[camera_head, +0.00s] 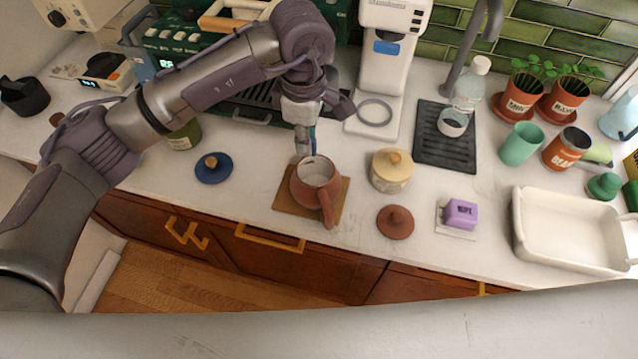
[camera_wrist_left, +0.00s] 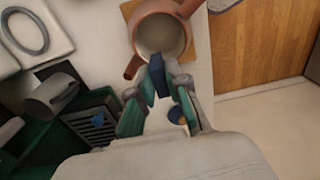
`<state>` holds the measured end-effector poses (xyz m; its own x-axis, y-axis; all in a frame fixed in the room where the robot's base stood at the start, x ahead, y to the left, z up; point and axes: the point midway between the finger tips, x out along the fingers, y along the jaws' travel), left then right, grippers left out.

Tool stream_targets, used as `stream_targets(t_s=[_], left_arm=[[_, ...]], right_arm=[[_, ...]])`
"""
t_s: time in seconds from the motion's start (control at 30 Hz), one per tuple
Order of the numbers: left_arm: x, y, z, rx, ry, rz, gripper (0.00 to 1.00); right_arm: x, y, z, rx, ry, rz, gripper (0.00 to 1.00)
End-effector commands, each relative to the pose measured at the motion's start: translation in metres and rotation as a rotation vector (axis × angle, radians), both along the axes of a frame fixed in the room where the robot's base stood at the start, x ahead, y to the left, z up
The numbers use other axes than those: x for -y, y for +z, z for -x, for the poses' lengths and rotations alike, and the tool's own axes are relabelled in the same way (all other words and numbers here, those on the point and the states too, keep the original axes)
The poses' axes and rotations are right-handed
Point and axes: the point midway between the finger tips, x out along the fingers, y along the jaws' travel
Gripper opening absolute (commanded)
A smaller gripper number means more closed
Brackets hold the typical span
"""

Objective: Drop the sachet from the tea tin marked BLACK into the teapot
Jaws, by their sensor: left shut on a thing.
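The terracotta teapot (camera_head: 330,196) stands open on a brown board (camera_head: 287,202), its handle toward the front. Its pale inside looks empty where it shows. My left gripper (camera_head: 304,152) points down at the back rim of the teapot. In the left wrist view my gripper (camera_wrist_left: 160,90) is shut on a dark blue sachet (camera_wrist_left: 156,74), whose tip is at the edge of the teapot's mouth (camera_wrist_left: 160,38). A green tin (camera_head: 185,136) stands at the left, partly behind my arm; I cannot read its marking. My right gripper is out of view.
A blue lid (camera_head: 213,168) lies left of the board. A cream tin (camera_head: 391,172), a terracotta lid (camera_head: 396,221) and a purple block (camera_head: 460,213) are to the right. Behind stand a green machine (camera_head: 252,112) and a white machine (camera_head: 385,75). A white basin (camera_head: 575,270) is far right.

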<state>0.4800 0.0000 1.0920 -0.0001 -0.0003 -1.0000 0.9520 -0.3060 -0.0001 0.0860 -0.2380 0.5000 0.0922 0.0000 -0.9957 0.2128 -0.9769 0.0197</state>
Motion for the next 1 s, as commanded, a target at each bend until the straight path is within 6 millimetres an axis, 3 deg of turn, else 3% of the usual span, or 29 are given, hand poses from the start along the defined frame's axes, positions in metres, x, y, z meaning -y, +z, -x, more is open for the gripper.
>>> stream_targets(t_s=[0.13, 0.17, 0.33, 0.7, 1.0], left_arm=[[0.0, 0.0, 0.0, 0.0, 0.0, 0.0, 0.02], [0.0, 0.0, 0.0, 0.0, 0.0, 0.0, 0.19], [0.0, 0.0, 0.0, 0.0, 0.0, 0.0, 0.45], [0.0, 0.006, -0.001, 0.002, 0.0, 0.001, 0.45], [0.0, 0.063, -0.001, 0.005, 0.0, 0.001, 0.45]], right_arm=[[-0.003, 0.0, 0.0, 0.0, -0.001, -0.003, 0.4], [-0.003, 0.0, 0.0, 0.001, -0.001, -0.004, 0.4], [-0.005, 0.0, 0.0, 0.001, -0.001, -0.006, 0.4], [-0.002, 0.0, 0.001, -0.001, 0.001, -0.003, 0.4], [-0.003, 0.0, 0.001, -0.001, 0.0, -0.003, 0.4]])
